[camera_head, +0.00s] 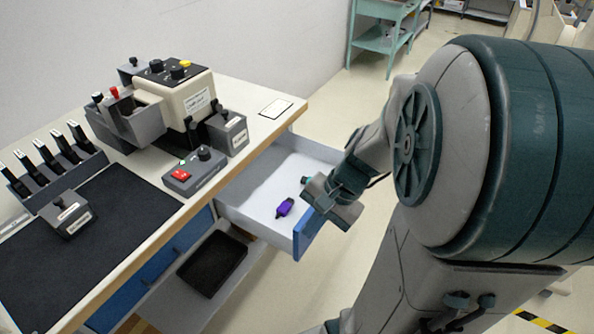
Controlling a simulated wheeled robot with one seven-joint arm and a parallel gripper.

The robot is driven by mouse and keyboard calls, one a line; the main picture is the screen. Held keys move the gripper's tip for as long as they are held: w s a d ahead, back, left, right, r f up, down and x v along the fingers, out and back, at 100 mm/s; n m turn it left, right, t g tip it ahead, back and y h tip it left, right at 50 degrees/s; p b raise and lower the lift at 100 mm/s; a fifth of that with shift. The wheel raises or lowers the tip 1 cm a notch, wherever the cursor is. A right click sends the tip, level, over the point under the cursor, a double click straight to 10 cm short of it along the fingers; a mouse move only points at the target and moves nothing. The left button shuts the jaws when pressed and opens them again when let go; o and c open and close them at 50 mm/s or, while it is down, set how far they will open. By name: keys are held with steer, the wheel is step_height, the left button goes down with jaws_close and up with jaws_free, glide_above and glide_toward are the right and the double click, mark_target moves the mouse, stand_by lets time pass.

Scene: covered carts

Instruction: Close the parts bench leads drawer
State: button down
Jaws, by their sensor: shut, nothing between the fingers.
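The open drawer (257,190) sticks out from the right end of the bench, with pale inner walls and a blue front (304,241). A small purple and black item (285,207) lies on its floor. A small teal bit shows beside my gripper; I cannot tell what it is. My gripper (328,203) is shut and empty at the drawer's front end, overlapping the blue front's upper part in the picture. I cannot tell whether it touches the front. My arm hides part of the drawer's right side.
The bench (262,143) carries a beige instrument (178,98), a grey box with a red switch (194,172), a rack of leads (52,165) and a black mat (100,225). A black tray (212,264) sits on the lower shelf. A green cart (383,38) stands behind.

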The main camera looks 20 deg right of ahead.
steer(key=w+d+f+m+t+p, duration=0.15)
steer(key=d+f+m+t, duration=0.65)
steer(key=d+m, duration=0.9)
steer(key=w+a+f+m+g, duration=0.1)
steer(key=w+a+f, duration=0.6)
steer(key=w+f, duration=0.2)
steer(key=shift+a+g, duration=0.2)
steer(key=shift+g, duration=0.2)
